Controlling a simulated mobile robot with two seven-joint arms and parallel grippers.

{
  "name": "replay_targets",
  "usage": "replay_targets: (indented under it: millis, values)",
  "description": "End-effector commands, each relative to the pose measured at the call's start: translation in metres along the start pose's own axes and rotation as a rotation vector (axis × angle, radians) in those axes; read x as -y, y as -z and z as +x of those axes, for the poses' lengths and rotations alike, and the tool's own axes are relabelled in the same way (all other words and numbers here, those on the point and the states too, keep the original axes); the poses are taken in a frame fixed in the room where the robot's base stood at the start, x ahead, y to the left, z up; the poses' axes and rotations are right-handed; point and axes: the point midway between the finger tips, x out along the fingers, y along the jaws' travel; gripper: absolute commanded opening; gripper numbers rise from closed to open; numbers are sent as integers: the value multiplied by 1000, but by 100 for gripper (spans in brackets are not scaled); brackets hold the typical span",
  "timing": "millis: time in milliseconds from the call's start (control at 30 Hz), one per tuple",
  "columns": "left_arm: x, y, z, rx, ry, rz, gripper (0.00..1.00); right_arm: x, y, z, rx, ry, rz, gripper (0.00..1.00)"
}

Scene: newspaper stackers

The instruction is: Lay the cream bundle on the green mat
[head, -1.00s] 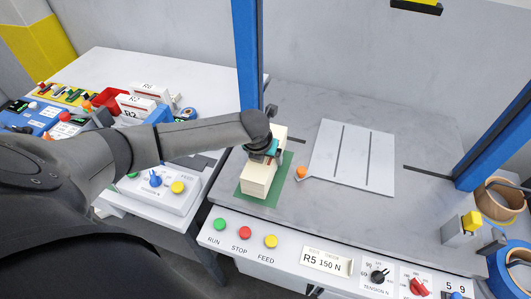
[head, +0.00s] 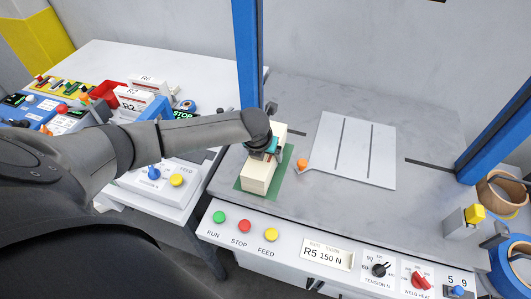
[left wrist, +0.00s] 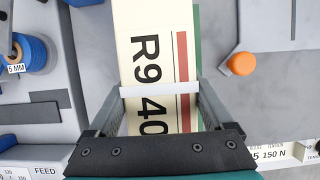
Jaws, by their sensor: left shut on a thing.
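The cream bundle (head: 257,180) is a long block. It is over the green mat (head: 285,174) in the head view; I cannot tell whether it touches the mat. The mat shows at its right side and front. My left gripper (head: 267,154) is shut across the bundle from above, one finger on each side. In the left wrist view the bundle (left wrist: 150,25) shows black "R9 40" print, a red stripe and a white band across it. The green mat (left wrist: 197,28) shows there as a thin strip on the right. My right gripper is in neither view.
An orange knob (head: 302,164) and a pale grooved plate (head: 353,150) lie right of the mat. A blue post (head: 247,60) rises behind the bundle. A front panel with buttons (head: 245,226) runs along the near edge. The grey top farther back is clear.

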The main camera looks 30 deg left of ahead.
Motion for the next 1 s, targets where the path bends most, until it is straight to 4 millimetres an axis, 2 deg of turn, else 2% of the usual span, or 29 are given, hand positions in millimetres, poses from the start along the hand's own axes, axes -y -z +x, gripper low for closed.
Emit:
replay_targets:
  millis: [533,567,700,1000]
  values:
    - [1,0,8,7,2,-1,0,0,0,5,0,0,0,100]
    - [1,0,7,7,2,-1,87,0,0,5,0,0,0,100]
    - [0,1,8,5,1,0,100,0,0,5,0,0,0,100]
    - [0,5,6,-3,-1,1,100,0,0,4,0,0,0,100]
